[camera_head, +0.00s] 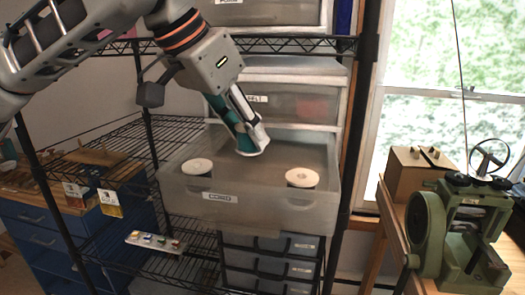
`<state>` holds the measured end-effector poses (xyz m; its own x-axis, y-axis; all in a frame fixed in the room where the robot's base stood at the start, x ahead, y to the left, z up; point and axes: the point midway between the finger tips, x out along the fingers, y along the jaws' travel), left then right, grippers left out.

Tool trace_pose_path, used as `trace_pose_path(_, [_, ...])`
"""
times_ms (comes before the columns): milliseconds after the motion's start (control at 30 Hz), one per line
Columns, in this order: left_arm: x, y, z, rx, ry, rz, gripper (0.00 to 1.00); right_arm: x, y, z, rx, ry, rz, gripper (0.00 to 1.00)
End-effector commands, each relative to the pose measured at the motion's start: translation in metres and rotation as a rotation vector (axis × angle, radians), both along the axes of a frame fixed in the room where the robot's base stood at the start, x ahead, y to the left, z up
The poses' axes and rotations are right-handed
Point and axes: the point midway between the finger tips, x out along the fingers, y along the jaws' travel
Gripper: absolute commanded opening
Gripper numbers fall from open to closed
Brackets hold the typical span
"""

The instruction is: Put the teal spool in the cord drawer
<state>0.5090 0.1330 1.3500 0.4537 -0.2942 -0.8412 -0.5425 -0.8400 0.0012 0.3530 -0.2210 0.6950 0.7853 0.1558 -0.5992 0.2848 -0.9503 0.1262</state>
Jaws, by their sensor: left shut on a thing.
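The teal spool (228,116) hangs tilted in my left gripper (247,124), with a pale end pointing down. The gripper is shut on it, and its silver finger hides part of the spool. The cord drawer (237,215) is a translucent grey box pulled out from the shelf, with a label reading CORD on its front. The spool's lower end is over the drawer's opening, towards the back; I cannot tell whether it touches the drawer floor. My right gripper is not in view.
Two white-topped spools stand in the drawer, one at front left (197,167) and one at front right (302,178). A closed drawer (300,103) sits just above and behind. Black wire shelving (160,140) lies left. A green machine (460,225) stands at right.

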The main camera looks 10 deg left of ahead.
Motion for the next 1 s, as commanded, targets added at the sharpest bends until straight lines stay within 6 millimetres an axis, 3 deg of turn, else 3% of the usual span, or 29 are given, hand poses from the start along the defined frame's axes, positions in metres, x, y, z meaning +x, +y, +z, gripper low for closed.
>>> trace_pose_path(100, [-0.001,0.0,-0.025,0.001,0.003,-0.002,0.15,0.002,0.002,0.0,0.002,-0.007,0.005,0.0])
trace_pose_path(233, [0.0,0.0,-0.036,0.0,0.0,-0.001,0.15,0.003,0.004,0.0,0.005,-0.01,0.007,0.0])
trace_pose_path(367, [0.004,-0.004,-0.039,-0.001,0.001,-0.001,0.15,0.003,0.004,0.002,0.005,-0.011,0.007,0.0])
trace_pose_path(600, [0.035,-0.024,-0.041,-0.002,0.004,-0.001,0.15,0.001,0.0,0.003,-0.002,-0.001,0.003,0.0])
trace_pose_path(1000, [0.034,-0.022,-0.05,-0.001,-0.001,0.001,0.15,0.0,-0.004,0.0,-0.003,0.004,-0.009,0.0])
